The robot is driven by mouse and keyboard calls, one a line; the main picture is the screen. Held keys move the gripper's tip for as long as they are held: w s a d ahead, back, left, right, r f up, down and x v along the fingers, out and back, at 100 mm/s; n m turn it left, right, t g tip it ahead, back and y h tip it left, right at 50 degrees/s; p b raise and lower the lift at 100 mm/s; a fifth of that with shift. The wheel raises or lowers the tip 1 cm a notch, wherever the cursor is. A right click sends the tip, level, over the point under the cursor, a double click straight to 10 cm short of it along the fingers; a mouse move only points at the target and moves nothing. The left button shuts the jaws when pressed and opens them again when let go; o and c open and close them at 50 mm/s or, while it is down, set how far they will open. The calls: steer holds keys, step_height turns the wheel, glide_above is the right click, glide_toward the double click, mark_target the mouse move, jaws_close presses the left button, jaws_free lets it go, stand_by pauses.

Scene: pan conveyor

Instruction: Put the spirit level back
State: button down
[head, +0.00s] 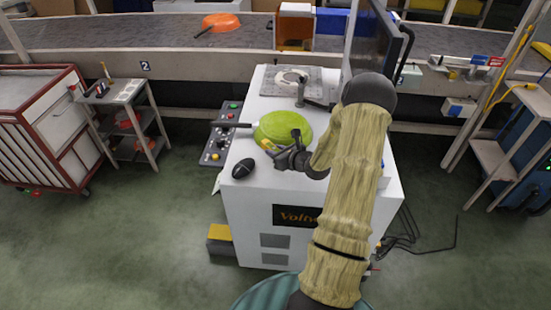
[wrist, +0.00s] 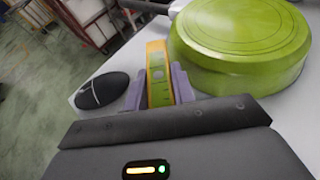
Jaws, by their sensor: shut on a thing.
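The spirit level (wrist: 156,62) is a narrow yellow-orange bar in the wrist view. In the head view the level (head: 266,144) shows as a small yellow piece at my gripper (head: 280,150), over the white cabinet top, just in front of the green pan (head: 283,127). I cannot tell whether the level touches the cabinet top.
The green pan lies bottom up on the white cabinet (head: 250,190), close to the level's right in the wrist view. A black mouse (head: 243,168) lies left. A monitor (head: 372,45) stands behind my arm. A conveyor (head: 130,32) carries an orange pan (head: 221,22). A small cart (head: 120,92) stands left.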

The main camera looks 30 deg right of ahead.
steer(key=shift+f, duration=1.85)
steer(key=shift+f, duration=0.1)
steer(key=c, duration=1.2)
jaws_free()
steer(key=shift+o, duration=0.2)
steer(key=shift+s, duration=0.15)
steer(key=v, duration=1.2)
steer(key=shift+b, duration=0.3)
